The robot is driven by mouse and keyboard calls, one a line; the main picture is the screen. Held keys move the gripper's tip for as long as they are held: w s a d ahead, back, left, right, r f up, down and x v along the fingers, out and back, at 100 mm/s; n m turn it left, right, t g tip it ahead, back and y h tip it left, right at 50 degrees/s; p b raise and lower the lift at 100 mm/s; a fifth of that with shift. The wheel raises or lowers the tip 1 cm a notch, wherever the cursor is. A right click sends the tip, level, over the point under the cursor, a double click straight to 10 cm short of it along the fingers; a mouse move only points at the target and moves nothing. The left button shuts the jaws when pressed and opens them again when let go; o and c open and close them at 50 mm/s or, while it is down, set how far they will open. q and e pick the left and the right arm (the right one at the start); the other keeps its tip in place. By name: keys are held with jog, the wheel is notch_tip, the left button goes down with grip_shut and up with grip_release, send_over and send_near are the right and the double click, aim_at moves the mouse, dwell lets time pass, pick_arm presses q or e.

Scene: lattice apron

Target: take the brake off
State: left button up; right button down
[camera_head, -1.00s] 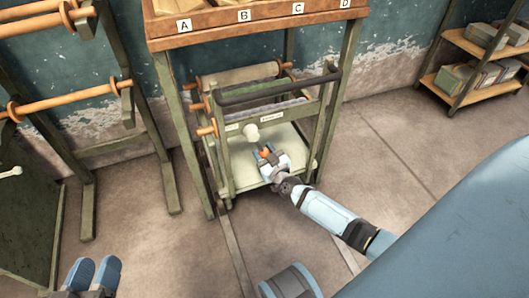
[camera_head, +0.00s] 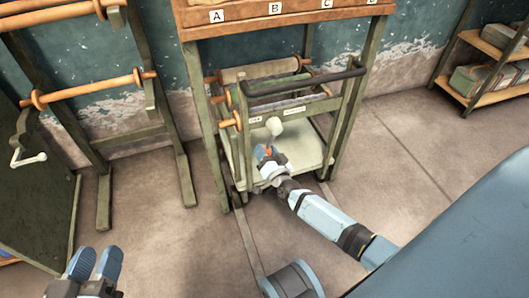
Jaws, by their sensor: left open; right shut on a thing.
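A small cart with a pale deck (camera_head: 312,150) and a black push bar (camera_head: 305,82) stands under the lettered bench. A lever with a pale knob (camera_head: 274,126) rises at its front, just below two small labels. My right gripper (camera_head: 267,153) is at the lever, just below the knob, shut on an orange part that seems to belong to it. The jaws hide the lower end of the lever. My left gripper (camera_head: 94,264) is open and empty at the bottom left, far from the cart.
The bench (camera_head: 285,16) stands over the cart, its legs close on both sides. Floor rails (camera_head: 247,240) run forward from the cart. A wooden rack with rollers (camera_head: 95,89) stands left, a loaded shelf (camera_head: 488,87) far right. Floor between is clear.

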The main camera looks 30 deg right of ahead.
jog(key=shift+a+r+m, duration=0.1)
jog(key=shift+a+m, duration=0.3)
jog(key=shift+m, duration=0.1)
jog(key=c, duration=0.6)
grip_release()
